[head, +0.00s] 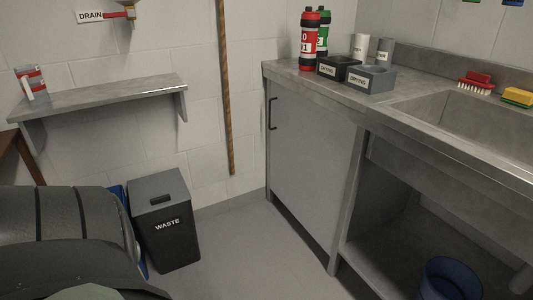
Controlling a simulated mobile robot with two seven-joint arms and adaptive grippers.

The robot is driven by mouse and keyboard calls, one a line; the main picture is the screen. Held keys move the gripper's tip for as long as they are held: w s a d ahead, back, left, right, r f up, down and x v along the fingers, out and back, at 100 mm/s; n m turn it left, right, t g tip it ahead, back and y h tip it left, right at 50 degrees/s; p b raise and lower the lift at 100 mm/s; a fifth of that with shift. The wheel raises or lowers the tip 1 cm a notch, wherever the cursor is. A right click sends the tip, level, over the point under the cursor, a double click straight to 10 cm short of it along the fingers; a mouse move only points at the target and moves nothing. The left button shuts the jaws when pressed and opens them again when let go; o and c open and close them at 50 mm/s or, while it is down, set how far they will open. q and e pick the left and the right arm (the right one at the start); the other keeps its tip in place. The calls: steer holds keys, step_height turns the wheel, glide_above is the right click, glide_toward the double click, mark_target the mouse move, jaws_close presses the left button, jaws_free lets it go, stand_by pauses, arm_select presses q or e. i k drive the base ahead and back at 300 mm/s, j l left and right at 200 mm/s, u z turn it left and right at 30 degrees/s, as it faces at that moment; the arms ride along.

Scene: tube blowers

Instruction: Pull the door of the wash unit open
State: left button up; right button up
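The wash unit is a steel counter with a sink, running along the right wall. Its door (312,160) is a flat grey panel under the left part of the counter, and it looks shut, flush with the front. A black upright bar handle (271,114) sits near the door's upper left edge. Nothing touches the door or the handle. Neither of my grippers shows in the head view.
A dark waste bin (171,258) stands left of the door, with clear floor (240,255) between. Bottles (309,38) and dark boxes (371,79) stand on the counter. A blue bucket (449,280) is under the sink. A steel shelf (110,97) hangs at left.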

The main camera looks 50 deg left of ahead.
mark_target(311, 145)
steer(key=u, duration=1.3)
steer(key=j+z, duration=0.1)
